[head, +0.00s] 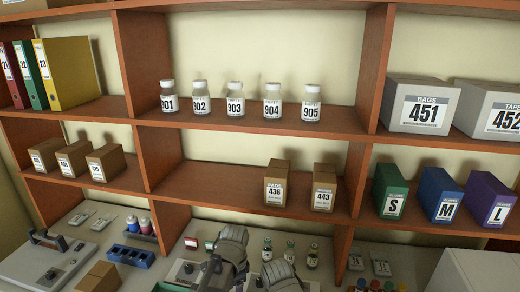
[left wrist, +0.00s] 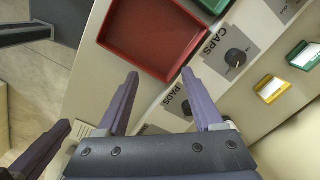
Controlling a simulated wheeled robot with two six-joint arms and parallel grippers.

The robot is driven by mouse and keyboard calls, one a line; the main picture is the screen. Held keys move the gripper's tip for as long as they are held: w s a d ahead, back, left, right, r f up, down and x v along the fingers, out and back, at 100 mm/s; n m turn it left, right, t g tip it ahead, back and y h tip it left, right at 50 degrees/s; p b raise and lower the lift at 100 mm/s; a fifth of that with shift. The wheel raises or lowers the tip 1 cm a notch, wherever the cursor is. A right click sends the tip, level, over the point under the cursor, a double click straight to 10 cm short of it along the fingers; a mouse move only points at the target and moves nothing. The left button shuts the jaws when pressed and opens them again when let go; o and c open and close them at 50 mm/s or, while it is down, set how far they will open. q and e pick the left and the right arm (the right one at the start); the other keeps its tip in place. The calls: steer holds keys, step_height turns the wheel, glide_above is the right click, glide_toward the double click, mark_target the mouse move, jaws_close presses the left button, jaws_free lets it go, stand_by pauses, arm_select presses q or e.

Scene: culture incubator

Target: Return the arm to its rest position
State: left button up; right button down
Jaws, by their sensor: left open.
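My left gripper (left wrist: 160,73) is open and empty in the left wrist view, its two purple fingers spread apart. Its fingertips show in front of a light panel, just below a red tray (left wrist: 145,42). A purple finger (left wrist: 48,148) at the lower left edge looks like part of my right gripper; its opening is cut off. In the head view grey links of my arms show at the bottom middle, and I cannot make out the jaws there.
The panel carries a CAPS knob (left wrist: 236,57) and yellow and green framed pieces at the right. In the head view a shelf (head: 225,122) with bottles and boxes stands behind the bench. A blue rack (head: 130,257) and small vials (head: 290,250) are near my arms.

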arm_select(q)
steer(key=s+d+n, duration=0.2)
steer(key=s+n, duration=0.6)
steer(key=s, duration=0.3)
steer(key=shift+s+n+y, duration=0.3)
steer(key=shift+s+n, duration=0.05)
steer(key=shift+n, duration=0.05)
